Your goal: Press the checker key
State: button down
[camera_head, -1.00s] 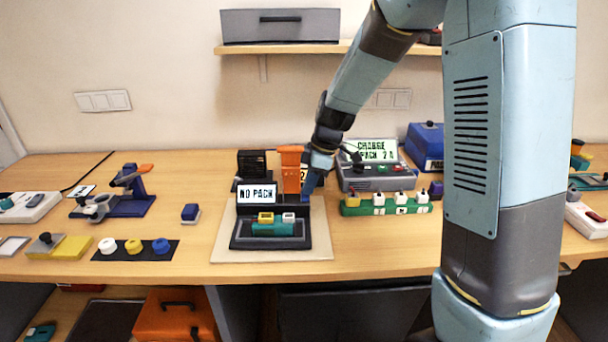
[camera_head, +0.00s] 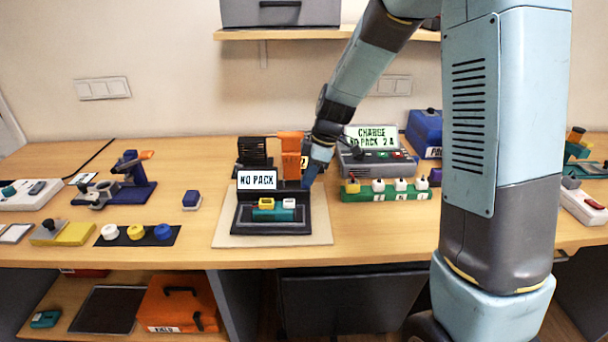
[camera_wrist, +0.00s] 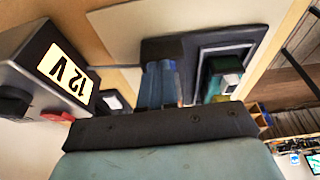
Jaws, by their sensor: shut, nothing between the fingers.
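The checker (camera_head: 240,222) is a black cradle with an upright screen (camera_head: 257,180) reading "NO PACK". It stands on a beige mat (camera_head: 225,236). A teal block (camera_head: 273,215) with a yellow and a white plug on top sits in its tray. My gripper (camera_head: 309,181) is shut and empty, pointing down at the checker's back right corner, beside the screen. In the wrist view its blue fingers (camera_wrist: 160,88) are together, beside the tray with the teal block (camera_wrist: 222,78). I cannot make out the key, or whether the fingertips touch anything.
A box marked "12 V" (camera_wrist: 65,70) with a red part is close to the fingers in the wrist view. An orange upright part (camera_head: 290,146) stands behind the checker. A charger (camera_head: 371,160) and a green strip with plugs (camera_head: 390,192) stand to the right.

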jog(key=shift+s+f, duration=0.3)
jog(key=shift+f, duration=0.05)
jog(key=shift+w+r, duration=0.1)
jog(key=shift+r, duration=0.1)
jog(key=a+v, duration=0.1)
jog(key=v, duration=1.3)
jog(key=shift+w+r, duration=0.2)
jog(key=shift+w, duration=0.05)
jog(key=shift+a, duration=0.15)
